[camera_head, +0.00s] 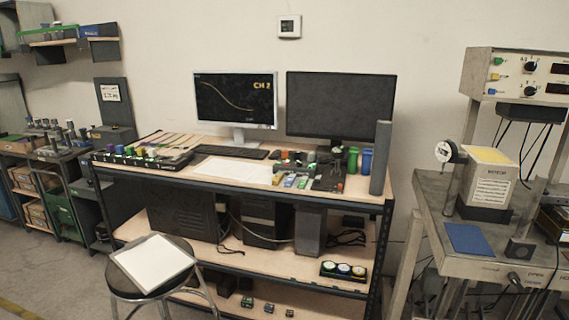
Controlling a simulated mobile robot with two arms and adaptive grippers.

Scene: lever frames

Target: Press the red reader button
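I cannot pick out a red reader button for certain. A small reddish spot (339,187) shows at the right of the middle workbench (245,183), too small to identify. A black panel with coloured knobs (140,155) lies on the left of that bench. A dark box with several round caps (343,270) sits on the shelf below. Neither of my grippers is in view.
Two monitors (235,100) (340,105) stand on the bench. A stool (153,262) with a white sheet stands in front at the left. A metal bench (470,262) with instruments is at the right. Floor shows at the lower left.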

